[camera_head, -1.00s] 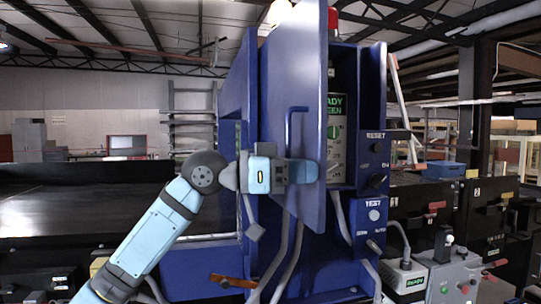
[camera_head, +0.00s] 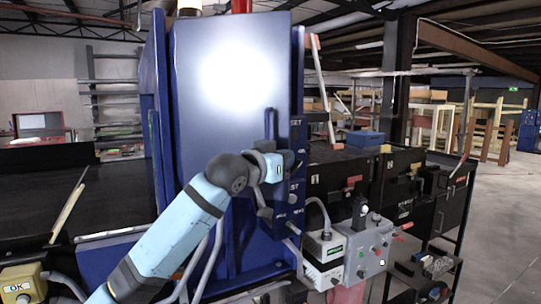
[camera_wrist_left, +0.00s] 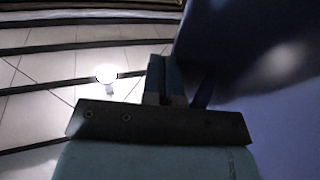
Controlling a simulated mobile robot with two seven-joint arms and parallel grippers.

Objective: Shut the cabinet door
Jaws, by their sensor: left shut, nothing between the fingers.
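The blue cabinet door (camera_head: 225,130) now fills the cabinet's front in the head view, with a bright glare near its top. Its blue bar handle (camera_head: 270,125) is near its right edge. The cabinet (camera_head: 298,70) shows as a narrow strip to the right; its inside is hidden. I cannot tell whether the door is flush. My left gripper (camera_head: 294,163) is shut and empty, at the door's right side just below the handle. In the left wrist view, the shut fingers (camera_wrist_left: 166,78) are beside the dark blue door (camera_wrist_left: 270,90); contact is unclear. My right gripper is not in view.
A grey control box (camera_head: 370,245) and a white unit with a green display (camera_head: 325,258) stand right of the cabinet. Dark cases (camera_head: 405,175) are behind them. A dark conveyor belt (camera_head: 95,195) lies on the left. Open floor (camera_head: 495,215) is at far right.

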